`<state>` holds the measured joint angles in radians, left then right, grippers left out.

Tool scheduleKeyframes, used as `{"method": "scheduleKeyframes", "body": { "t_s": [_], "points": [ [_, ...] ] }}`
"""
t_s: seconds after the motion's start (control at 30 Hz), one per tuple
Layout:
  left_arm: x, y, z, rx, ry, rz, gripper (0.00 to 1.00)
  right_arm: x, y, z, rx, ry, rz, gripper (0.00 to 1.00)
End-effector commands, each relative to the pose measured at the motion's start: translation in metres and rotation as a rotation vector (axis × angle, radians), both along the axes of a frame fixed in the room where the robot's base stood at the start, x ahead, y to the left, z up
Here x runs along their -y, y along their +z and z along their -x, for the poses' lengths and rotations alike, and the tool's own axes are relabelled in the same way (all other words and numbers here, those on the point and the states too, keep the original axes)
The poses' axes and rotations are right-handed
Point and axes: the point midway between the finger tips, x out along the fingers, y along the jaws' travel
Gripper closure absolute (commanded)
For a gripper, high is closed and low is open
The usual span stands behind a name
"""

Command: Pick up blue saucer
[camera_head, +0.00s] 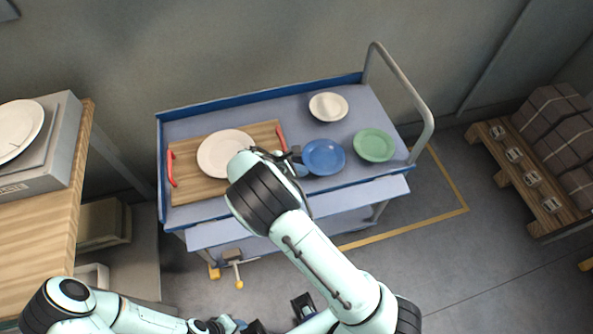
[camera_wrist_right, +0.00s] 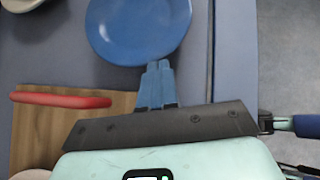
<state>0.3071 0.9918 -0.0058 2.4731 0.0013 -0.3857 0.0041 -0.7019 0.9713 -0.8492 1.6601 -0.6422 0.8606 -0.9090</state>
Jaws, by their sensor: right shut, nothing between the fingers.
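The blue saucer (camera_head: 325,156) lies flat on the blue cart's top, between the wooden board and a green saucer. In the right wrist view the blue saucer (camera_wrist_right: 138,28) fills the top middle. My right gripper (camera_head: 301,170) is at the saucer's left edge in the head view. In the wrist view my right gripper (camera_wrist_right: 159,64) has its blue fingers together and empty, with the tips at the saucer's near rim; I cannot tell if they touch it. My left arm is low in the head view, and its gripper (camera_head: 240,326) is partly cut off and unclear.
A green saucer (camera_head: 374,145) and a white saucer (camera_head: 328,107) are near the blue one. A wooden board (camera_head: 191,190) with red handles holds a white plate (camera_head: 222,152). The cart (camera_head: 188,127) has a raised rim and a grey handle (camera_head: 406,86) at right.

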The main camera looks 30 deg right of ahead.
Motion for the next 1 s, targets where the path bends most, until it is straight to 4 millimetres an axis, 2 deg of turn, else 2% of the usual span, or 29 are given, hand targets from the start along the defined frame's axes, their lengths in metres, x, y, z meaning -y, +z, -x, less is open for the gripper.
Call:
{"method": "scheduleKeyframes", "body": {
  "t_s": [0.17, 0.4, 0.5, 1.0],
  "points": [
    [0.000, 0.000, 0.000, 0.000, 0.000, 0.000, 0.57, 0.002, 0.000, 0.000, 0.000, -0.001, 0.000, 1.00],
    [0.000, 0.007, -0.004, 0.004, 0.000, 0.000, 0.57, 0.042, 0.001, 0.002, -0.002, -0.005, -0.001, 1.00],
    [0.000, 0.008, -0.004, 0.005, -0.001, 0.000, 0.57, 0.052, 0.000, 0.002, -0.001, -0.003, -0.001, 1.00],
    [0.000, 0.010, -0.005, 0.006, 0.000, 0.000, 0.57, 0.051, 0.000, 0.001, -0.001, -0.001, 0.000, 1.00]
  ]
}}
